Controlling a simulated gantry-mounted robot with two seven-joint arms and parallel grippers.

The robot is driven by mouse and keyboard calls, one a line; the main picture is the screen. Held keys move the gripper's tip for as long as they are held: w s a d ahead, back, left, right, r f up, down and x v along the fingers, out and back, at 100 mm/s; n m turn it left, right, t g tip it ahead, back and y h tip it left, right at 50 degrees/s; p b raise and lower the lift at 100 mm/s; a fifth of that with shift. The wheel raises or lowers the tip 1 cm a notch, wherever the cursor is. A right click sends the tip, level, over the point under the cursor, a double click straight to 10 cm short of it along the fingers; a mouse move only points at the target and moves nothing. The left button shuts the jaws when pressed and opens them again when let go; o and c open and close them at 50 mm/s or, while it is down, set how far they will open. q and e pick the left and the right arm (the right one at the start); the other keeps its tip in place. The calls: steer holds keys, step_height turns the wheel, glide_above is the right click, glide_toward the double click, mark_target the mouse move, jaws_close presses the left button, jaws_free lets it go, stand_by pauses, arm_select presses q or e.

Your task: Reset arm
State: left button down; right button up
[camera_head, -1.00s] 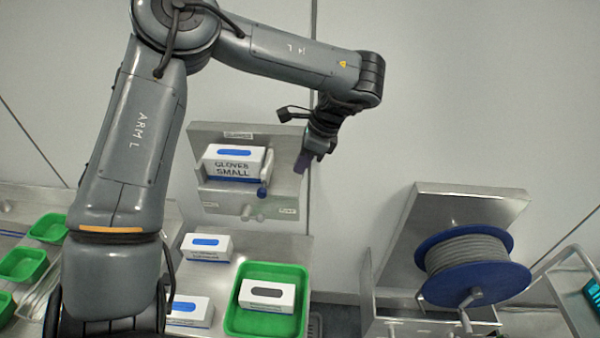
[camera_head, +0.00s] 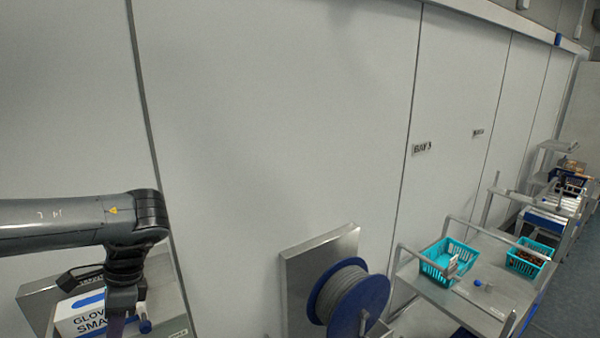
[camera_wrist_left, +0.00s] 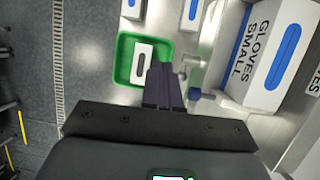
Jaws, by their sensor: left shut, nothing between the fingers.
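My left gripper (camera_head: 118,326) is at the lower left of the head view, hanging down from the left arm, in front of the right side of the white "GLOVES SMALL" box (camera_head: 80,318). In the left wrist view the dark fingers (camera_wrist_left: 164,86) are together with nothing between them. There the glove box (camera_wrist_left: 262,58) is to the right of the fingers, apart from them. A green tray (camera_wrist_left: 124,72) with a white box (camera_wrist_left: 143,62) in it is below, beyond the fingertips. My right gripper is in neither view.
A blue reel (camera_head: 350,300) of grey cable stands on a metal stand right of the arm. Further right, a metal cart (camera_head: 445,300) carries turquoise baskets (camera_head: 448,258). A plain wall fills the middle. A blue-tipped lever (camera_head: 144,325) is close to the gripper.

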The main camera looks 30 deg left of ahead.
arm_select(q)
steer(key=s+d+f+t+h+p, duration=0.1)
steer(key=s+d+f+h+p, duration=0.2)
steer(key=s+d+f+h, duration=0.5)
steer(key=s+d+f+h+p, duration=0.1)
steer(key=s+d+f+p, duration=0.3)
steer(key=f, duration=0.9)
steer(key=d+f+t+h+p, duration=0.1)
steer(key=d+f+t, duration=0.15)
steer(key=d, duration=0.55)
steer(key=d+f+t+h, duration=0.1)
steer(key=d+t+h, duration=0.15)
steer(key=d, duration=0.45)
steer(key=w+d+r+n+t+y+p, duration=0.3)
steer(key=w+d+r+n+t+y, duration=0.15)
steer(key=w+d+r+t, duration=0.45)
steer(key=s+a+f+g+y, duration=0.1)
steer(key=s+a+g+y, duration=0.5)
steer(key=g, duration=0.1)
steer(key=shift+m, duration=0.45)
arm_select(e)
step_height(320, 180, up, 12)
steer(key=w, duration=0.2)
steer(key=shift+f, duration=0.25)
